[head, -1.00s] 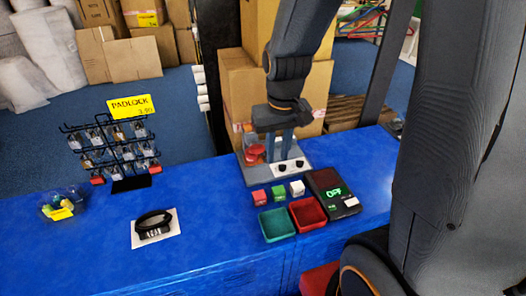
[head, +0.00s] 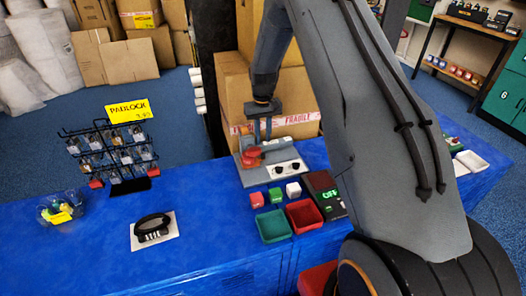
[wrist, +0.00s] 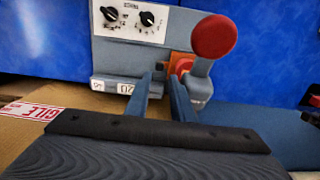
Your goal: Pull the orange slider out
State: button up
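My gripper (wrist: 160,78) is open. Its two fingers stand apart, with the tips just below and left of the orange piece; nothing is seen held between them. In the head view my gripper (head: 263,135) hangs over the back of the control box (head: 265,178), close to the red knob (head: 251,154). I cannot tell whether a finger touches the slider.
A white plate with two black dials (head: 288,168) sits right of the lever. Small cubes (head: 276,194), a green tray (head: 273,226), a red tray (head: 304,215) and a display (head: 325,192) stand in front. A carton (head: 240,95) is behind.

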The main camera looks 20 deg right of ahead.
aim_at(263, 154)
jog(key=shift+f+p, duration=1.25)
jog(key=shift+f, duration=2.6)
grip_shut()
